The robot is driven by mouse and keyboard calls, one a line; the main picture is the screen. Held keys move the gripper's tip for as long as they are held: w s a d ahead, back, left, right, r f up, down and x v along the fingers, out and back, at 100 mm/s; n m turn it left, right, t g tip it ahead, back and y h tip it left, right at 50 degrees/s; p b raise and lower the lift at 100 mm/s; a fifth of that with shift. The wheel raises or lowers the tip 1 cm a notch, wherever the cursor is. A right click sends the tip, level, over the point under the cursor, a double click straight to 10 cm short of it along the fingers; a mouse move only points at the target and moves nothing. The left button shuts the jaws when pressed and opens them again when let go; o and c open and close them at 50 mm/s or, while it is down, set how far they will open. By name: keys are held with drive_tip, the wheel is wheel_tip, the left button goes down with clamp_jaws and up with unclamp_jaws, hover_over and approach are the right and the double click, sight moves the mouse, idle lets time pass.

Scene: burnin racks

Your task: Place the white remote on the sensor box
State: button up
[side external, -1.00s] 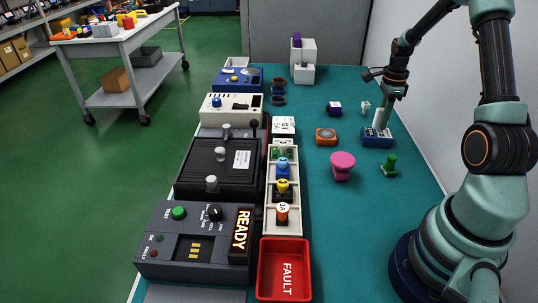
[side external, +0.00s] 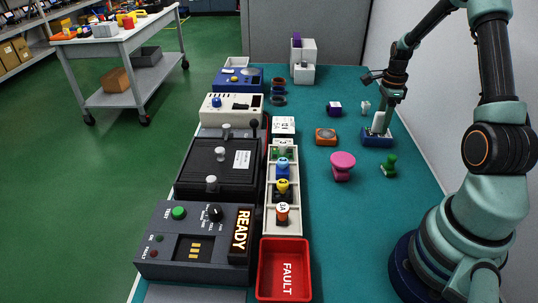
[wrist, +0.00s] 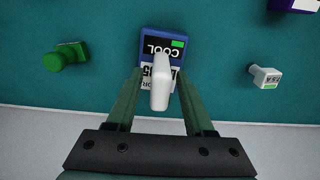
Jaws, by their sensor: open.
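The white remote (side external: 379,122) stands near upright, slightly tilted, with its lower end at the top of the blue sensor box (side external: 377,141). In the wrist view the remote (wrist: 160,82) is over the middle of the box (wrist: 152,38), which has a dark display and a printed label. My gripper (wrist: 157,82) is open, with one finger on each side of the remote and gaps between. In the side view my gripper (side external: 389,110) is low over the box, close beside the remote. Whether the remote's base fully rests on the box is hard to see.
A green knob piece (side external: 389,165) and a pink knob (side external: 342,166) stand nearer the camera. A small white piece (side external: 366,107), a purple-and-white cube (side external: 334,108) and an orange box (side external: 326,136) are nearby. Clear teal mat lies between them.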

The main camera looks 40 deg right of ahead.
sight(384, 112)
wheel_tip(384, 112, up, 12)
drive_tip(key=shift+f, duration=0.1)
drive_tip(key=w+a+r+n+t, duration=0.1)
drive_tip(key=a+r+n, duration=0.2)
drive_tip(key=a+n, duration=0.15)
drive_tip(key=w+a+r+n, duration=0.2)
drive_tip(key=a+n, duration=0.1)
drive_tip(key=a, duration=0.2)
drive_tip(key=s+a+r+n+t, duration=0.1)
drive_tip(key=s+a+n+t, duration=0.1)
drive_tip(key=a+n, duration=0.7)
drive_tip(key=s+a+r+n+t, duration=0.2)
drive_tip(key=s+a+n, duration=0.2)
drive_tip(key=a+n, duration=0.6)
drive_tip(key=a, duration=0.3)
drive_tip(key=shift+s+a+r+t, duration=0.15)
drive_tip(key=shift+s+t, duration=0.05)
drive_tip(key=shift+t, duration=0.1)
drive_tip(key=shift+n, duration=0.25)
